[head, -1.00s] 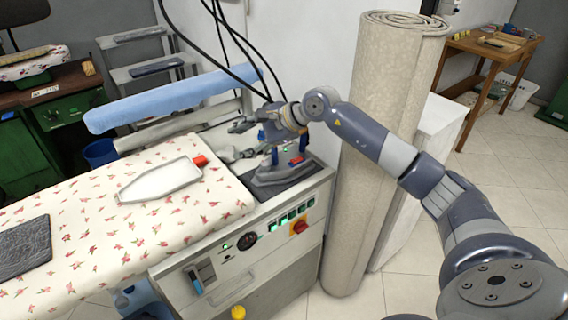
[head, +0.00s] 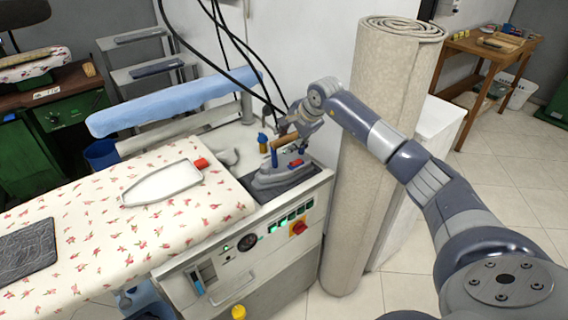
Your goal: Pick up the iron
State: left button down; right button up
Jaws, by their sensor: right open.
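The grey iron (head: 275,178) stands upright on a dark rest pad at the right end of the ironing station, with blue and red parts and a brown handle (head: 285,141) on top. My right gripper (head: 290,124) is open, just above and to the right of the handle in the picture. Its fingers are small in the view and partly overlap the handle region. I cannot tell whether they touch it. My left gripper is out of view.
A floral padded board (head: 100,225) with a white iron-shaped plate (head: 162,183) lies left of the iron. A blue sleeve board (head: 175,102) stands behind. Black hoses (head: 222,50) hang nearby. A rolled carpet (head: 370,180) stands close on the right.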

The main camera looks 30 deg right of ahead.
aim_at(283, 138)
jog(key=x, duration=0.3)
jog(key=shift+w+a+p, duration=0.2)
jog(key=shift+p, duration=0.1)
grip_shut()
jog(key=shift+w+r, duration=0.15)
jog(key=shift+r, duration=0.3)
jog(key=shift+d+f, duration=0.1)
